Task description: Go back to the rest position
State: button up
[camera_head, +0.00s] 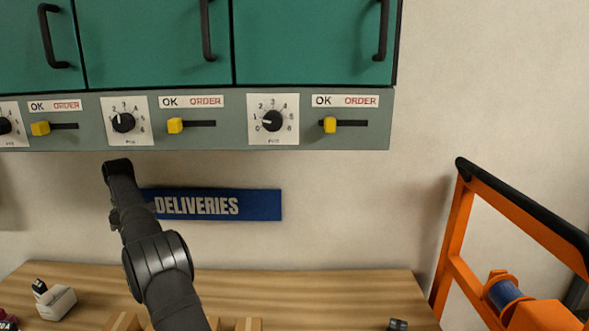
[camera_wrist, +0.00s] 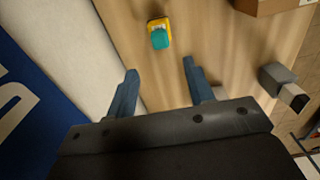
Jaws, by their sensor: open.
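My gripper (camera_wrist: 159,75) shows in the wrist view with its two blue-grey fingers spread apart. Nothing is between the fingertips. In the head view my dark arm (camera_head: 158,262) rises from the bottom edge and leans up to the left, in front of the wall and partly over the blue DELIVERIES sign (camera_head: 230,205). Its upper end is just below the grey control panel (camera_head: 220,140); I cannot make out the fingers there. In the wrist view the wooden worktop (camera_wrist: 225,30) lies beyond the fingers, with the sign (camera_wrist: 35,120) at the left.
Teal cabinets (camera_head: 310,40) hang above the panel, which bears dials and yellow sliders. A yellow and teal item (camera_wrist: 159,33) and a cardboard box (camera_wrist: 270,5) are on the worktop. A small white holder (camera_head: 56,303) stands left. An orange frame (camera_head: 455,225) stands right.

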notch_tip(320, 180, down, 12)
jog(key=shift+r, duration=0.1)
notch_tip(320, 180, up, 4)
jog(key=shift+r, duration=0.15)
jog(key=w+d+r, duration=0.1)
jog(key=d+r, duration=0.6)
jog(key=d, duration=0.5)
jog(key=s+d+f+n, duration=0.1)
jog(key=s+f+n, duration=0.1)
jog(key=s+f, duration=0.5)
jog(key=s+a+f, duration=0.1)
jog(key=a, duration=0.2)
jog(key=s+a+f, duration=0.1)
jog(key=a+f, duration=0.1)
jog(key=a, duration=0.1)
jog(key=s+a+f, duration=0.2)
jog(key=a, duration=0.2)
jog(key=shift+a+f, duration=0.1)
jog(key=shift+w, duration=0.1)
jog(key=w+d+r, duration=0.2)
jog(key=d+r, duration=0.5)
jog(key=d, duration=0.4)
jog(key=w+a+r+m, duration=0.1)
jog(key=w+r, duration=0.1)
jog(key=w, duration=0.3)
jog(key=shift+w+a+r, duration=0.15)
jog(key=shift+a+r, duration=0.1)
jog(key=shift+a, duration=0.15)
